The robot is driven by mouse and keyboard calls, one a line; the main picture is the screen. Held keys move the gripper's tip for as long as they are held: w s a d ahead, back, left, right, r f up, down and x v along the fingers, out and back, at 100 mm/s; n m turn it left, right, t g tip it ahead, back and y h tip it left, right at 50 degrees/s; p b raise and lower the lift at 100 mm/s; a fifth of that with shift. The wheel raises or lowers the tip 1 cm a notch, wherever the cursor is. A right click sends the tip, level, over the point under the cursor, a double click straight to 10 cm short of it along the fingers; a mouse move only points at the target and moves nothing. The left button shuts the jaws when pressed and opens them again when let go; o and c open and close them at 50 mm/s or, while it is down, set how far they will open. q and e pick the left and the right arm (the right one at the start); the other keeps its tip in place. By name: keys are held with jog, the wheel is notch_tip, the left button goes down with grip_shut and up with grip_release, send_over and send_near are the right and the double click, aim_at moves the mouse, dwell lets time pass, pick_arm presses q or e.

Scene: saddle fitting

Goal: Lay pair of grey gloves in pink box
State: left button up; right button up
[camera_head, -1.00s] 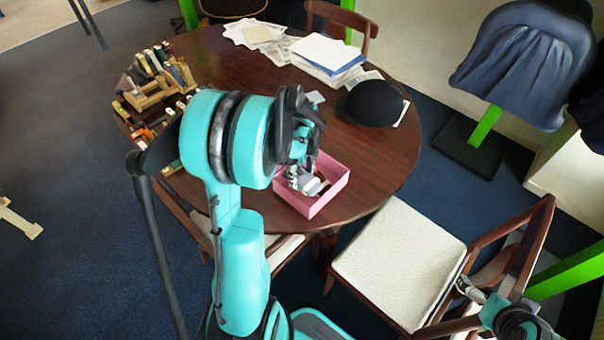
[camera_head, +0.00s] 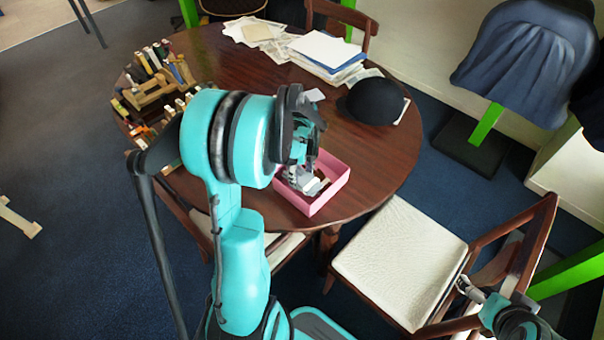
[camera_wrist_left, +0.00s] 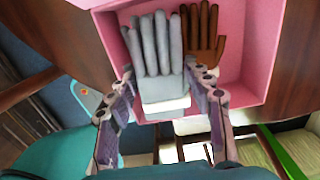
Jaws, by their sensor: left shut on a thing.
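The pair of grey gloves (camera_wrist_left: 155,50) is between the fingers of my left gripper (camera_wrist_left: 165,80), which is shut on its white cuff end. The grey fingers point away over the pink box (camera_wrist_left: 262,35). In the head view the pink box (camera_head: 327,200) sits near the table's front edge, with my left gripper (camera_head: 299,168) over its left side. The gloves are partly hidden there by the gripper. I cannot tell whether they touch the box floor. My right gripper (camera_head: 468,288) is at the lower right by a chair, too small to read.
A brown glove (camera_wrist_left: 203,35) lies in the box beside the grey ones. On the table are a black cap (camera_head: 374,102), a paper stack (camera_head: 325,52) and a wooden rack of small items (camera_head: 155,85). A cream-seated chair (camera_head: 400,262) stands at front right.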

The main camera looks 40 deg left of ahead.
pick_arm(q)
jog(key=shift+f+b, duration=0.45)
jog(key=shift+f, duration=0.1)
dwell(1.2)
jog(key=o, duration=1.2)
jog(key=shift+o, duration=0.7)
jog(key=shift+o, duration=1.4)
jog(key=shift+r+p, duration=1.9)
jog(key=shift+r, duration=0.65)
